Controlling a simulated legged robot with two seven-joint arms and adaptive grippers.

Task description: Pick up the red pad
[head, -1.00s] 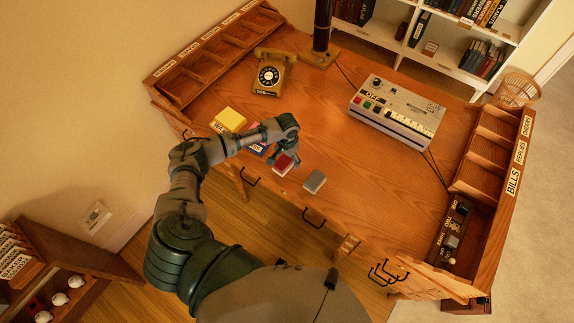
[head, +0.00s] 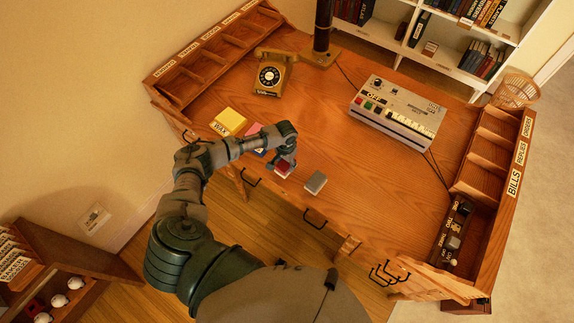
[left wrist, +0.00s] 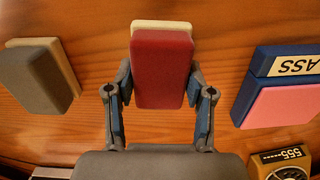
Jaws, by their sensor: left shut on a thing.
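The red pad (left wrist: 161,70) has a dark red face with a cream layer at its far edge. In the left wrist view it sits between the two fingers of my left gripper (left wrist: 160,92), which is shut on it. In the head view the red pad (head: 284,168) shows just below the left gripper (head: 286,160), near the desk's front edge and partly covered by the gripper. I cannot tell whether the pad touches the desk. My right gripper is in neither view.
A grey pad (head: 315,182) lies right of the red one. A telephone (head: 270,77) and a button console (head: 393,111) stand farther back. The middle of the desk is clear.

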